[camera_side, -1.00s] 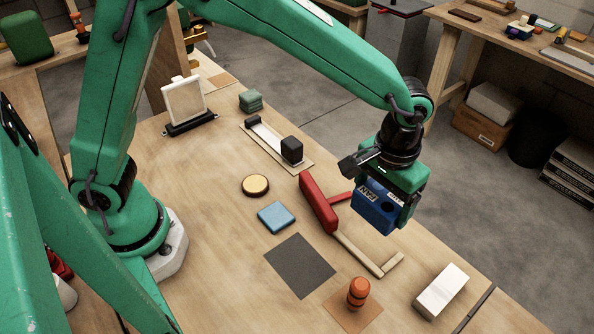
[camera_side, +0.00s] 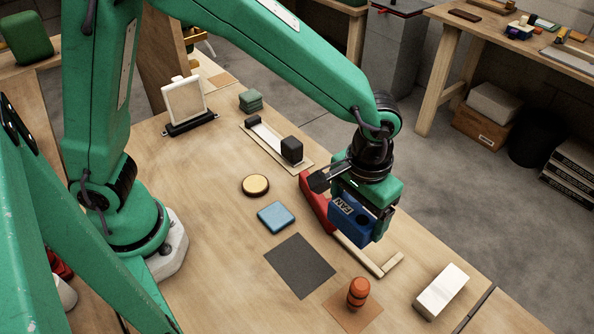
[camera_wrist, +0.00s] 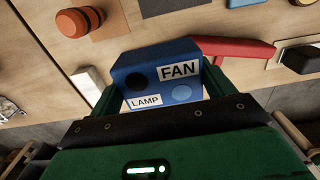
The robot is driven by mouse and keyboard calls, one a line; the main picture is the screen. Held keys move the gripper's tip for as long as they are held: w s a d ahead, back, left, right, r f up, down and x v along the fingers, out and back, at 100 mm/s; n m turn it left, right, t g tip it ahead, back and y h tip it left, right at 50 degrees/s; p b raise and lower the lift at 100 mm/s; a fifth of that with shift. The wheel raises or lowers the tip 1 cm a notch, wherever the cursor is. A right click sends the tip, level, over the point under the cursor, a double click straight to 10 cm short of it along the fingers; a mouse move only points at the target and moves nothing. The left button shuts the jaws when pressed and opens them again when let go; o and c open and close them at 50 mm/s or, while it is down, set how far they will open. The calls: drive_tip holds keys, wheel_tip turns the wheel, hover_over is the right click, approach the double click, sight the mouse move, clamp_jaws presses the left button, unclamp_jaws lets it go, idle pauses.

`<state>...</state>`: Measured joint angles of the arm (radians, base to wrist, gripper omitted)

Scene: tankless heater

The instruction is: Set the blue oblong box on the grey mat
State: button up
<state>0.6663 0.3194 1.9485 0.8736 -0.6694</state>
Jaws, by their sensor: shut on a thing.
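The blue oblong box (camera_side: 352,219) has white labels, one reading FAN. In the wrist view the box (camera_wrist: 155,70) also shows a LAMP label and two round spots, one dark and one light blue. My gripper (camera_side: 368,212) is shut on the box and holds it above the table, over the red piece and the pale wooden strip. The grey mat (camera_side: 300,265) lies flat and bare on the table, to the lower left of the box. In the wrist view a part of the mat (camera_wrist: 165,6) shows at the top edge.
An orange peg (camera_side: 358,293) stands on a brown square right of the mat. A light blue square (camera_side: 276,216) lies just behind the mat. A red piece (camera_side: 314,198) and a pale wooden strip (camera_side: 358,254) lie below the box. A white block (camera_side: 441,291) sits at right.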

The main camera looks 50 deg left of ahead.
hover_over(299, 264)
wheel_tip(299, 264, down, 2)
drive_tip(key=shift+f, duration=0.1)
drive_tip(key=shift+f, duration=0.2)
idle(0.4)
drive_tip(key=shift+f, duration=2.8)
drive_tip(key=shift+f, duration=0.5)
drive_tip(key=o, duration=1.1)
drive_tip(key=shift+r, duration=0.1)
drive_tip(key=shift+r, duration=3.8)
